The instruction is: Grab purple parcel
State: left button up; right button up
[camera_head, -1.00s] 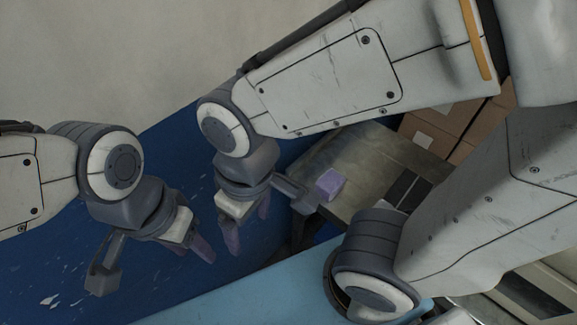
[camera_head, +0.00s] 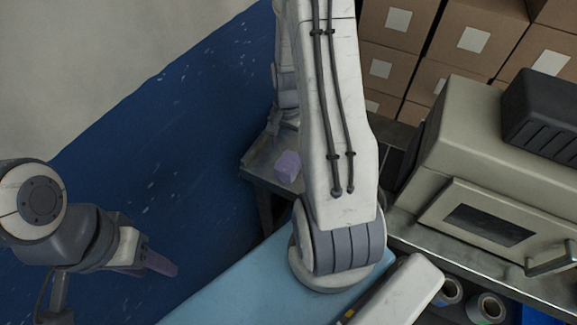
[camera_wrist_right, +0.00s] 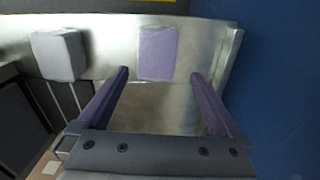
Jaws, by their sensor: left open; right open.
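The purple parcel (camera_head: 288,166) is a small block lying on a metal table (camera_head: 257,165), beside my right arm in the head view. In the right wrist view the purple parcel (camera_wrist_right: 158,53) lies ahead of my open right gripper (camera_wrist_right: 160,76), roughly centred between the fingertips. Nothing is between the fingers. In the head view my right arm hides the right gripper's fingers. My left gripper (camera_head: 155,262) is at the lower left over the blue floor, away from the parcel, with no object seen in it.
A pale grey block (camera_wrist_right: 60,55) lies on the same metal surface, left of the parcel in the right wrist view. Stacked cardboard boxes (camera_head: 470,50) stand at the back right. A beige machine (camera_head: 480,170) stands at the right. The blue floor (camera_head: 170,150) is open at the left.

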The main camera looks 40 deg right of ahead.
aim_at(289, 162)
notch_tip(289, 162, down, 4)
jog(key=shift+s+f, duration=0.1)
jog(key=f, duration=0.1)
jog(key=f+p, duration=0.1)
jog(key=f, duration=0.1)
jog(key=f+p, duration=0.1)
jog(key=shift+s+a+f, duration=0.1)
jog(key=shift+s+f, duration=0.15)
jog(key=shift+f, duration=0.4)
jog(key=c, duration=1.5)
jog(key=shift+w+r, duration=0.1)
jog(key=shift+r, duration=0.05)
